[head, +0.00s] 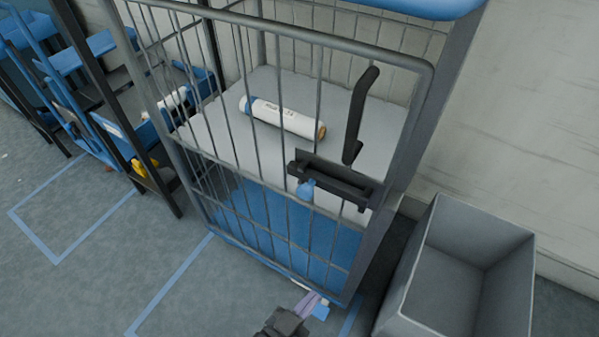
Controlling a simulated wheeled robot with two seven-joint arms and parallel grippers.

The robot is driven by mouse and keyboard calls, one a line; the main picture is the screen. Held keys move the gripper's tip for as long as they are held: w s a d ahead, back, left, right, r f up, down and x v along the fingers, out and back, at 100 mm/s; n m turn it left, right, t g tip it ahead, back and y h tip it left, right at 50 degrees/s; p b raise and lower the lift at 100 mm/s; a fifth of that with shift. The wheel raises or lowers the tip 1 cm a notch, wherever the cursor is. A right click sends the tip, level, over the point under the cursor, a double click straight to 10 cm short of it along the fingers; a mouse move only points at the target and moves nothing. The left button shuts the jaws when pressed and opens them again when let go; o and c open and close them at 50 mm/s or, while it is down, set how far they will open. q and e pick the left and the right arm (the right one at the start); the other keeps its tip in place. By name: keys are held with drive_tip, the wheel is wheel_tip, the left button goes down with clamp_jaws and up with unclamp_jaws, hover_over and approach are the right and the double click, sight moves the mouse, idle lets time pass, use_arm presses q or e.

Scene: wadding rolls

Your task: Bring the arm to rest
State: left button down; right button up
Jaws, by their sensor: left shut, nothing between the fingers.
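My left gripper (312,302) shows at the bottom edge of the head view, just in front of the foot of the wire cage trolley (345,290). Its fingers are shut with nothing between them. Most of my left arm is out of the picture. A white wadding roll (283,118) with a blue band and dark print lies on its side on the trolley's grey shelf (240,160), behind the wire gate. My gripper is well apart from the roll. My right gripper is not in view.
An empty grey open bin (435,280) stands right of the trolley. A black handle (358,120) and latch are on the gate. Blue racks (90,50) with small items stand at the left. Blue lines mark the open floor (110,280) at the lower left.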

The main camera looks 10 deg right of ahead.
use_arm(q)
drive_tip(key=s+a+f+n+g+y+p, duration=0.1)
drive_tip(key=s+a+f+n+y, duration=0.15)
drive_tip(key=a+f, duration=0.25)
drive_tip(key=s+a+f+n+g+y+p, duration=0.1)
drive_tip(key=s+a+f+g+y, duration=0.1)
drive_tip(key=s+a+f+y, duration=0.25)
drive_tip(key=s+a+f+n+g+y, duration=0.1)
drive_tip(key=s+a+f+g+y, duration=0.2)
drive_tip(key=s+a, duration=0.5)
drive_tip(key=s+a+f+n+g+y+p, duration=0.1)
drive_tip(key=s+a+f+g, duration=0.4)
drive_tip(key=s, duration=0.8)
drive_tip(key=a+n+g+y, duration=0.1)
drive_tip(key=a+y, duration=0.1)
drive_tip(key=a, duration=0.1)
drive_tip(key=shift+s, duration=0.3)
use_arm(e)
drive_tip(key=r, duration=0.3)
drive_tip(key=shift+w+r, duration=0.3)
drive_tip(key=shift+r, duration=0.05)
use_arm(q)
drive_tip(key=shift+a, duration=0.1)
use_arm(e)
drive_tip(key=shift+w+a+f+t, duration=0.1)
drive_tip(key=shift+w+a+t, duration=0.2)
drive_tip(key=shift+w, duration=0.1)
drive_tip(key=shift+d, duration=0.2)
